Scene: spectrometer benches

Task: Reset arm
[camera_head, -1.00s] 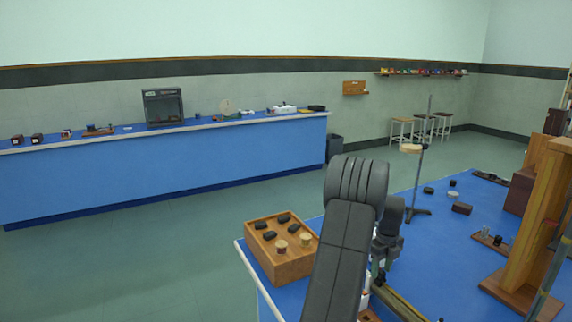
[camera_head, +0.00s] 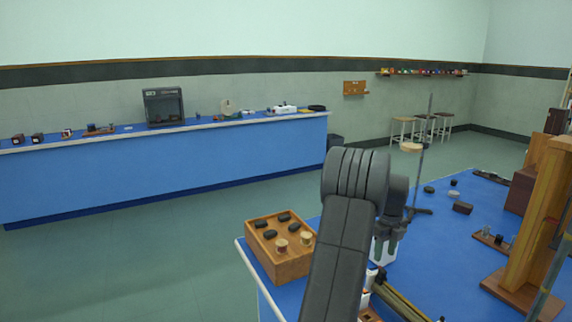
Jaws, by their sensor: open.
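My arm rises from the bottom of the head view, with its dark grey elbow in the middle. My gripper (camera_head: 388,234) shows just right of the elbow, above the near blue bench (camera_head: 430,265). It is open, and nothing shows held in it. Part of the wrist is hidden behind the elbow. A white object (camera_head: 385,252) stands on the bench below and behind the gripper; I cannot tell the gap between them.
A wooden box (camera_head: 285,268) with black pieces and light knobs stands at the bench's left corner, left of my arm. A metal stand (camera_head: 419,180) rises behind the gripper. A tall wooden frame (camera_head: 535,215) stands at right. A long blue counter (camera_head: 160,170) runs along the far wall.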

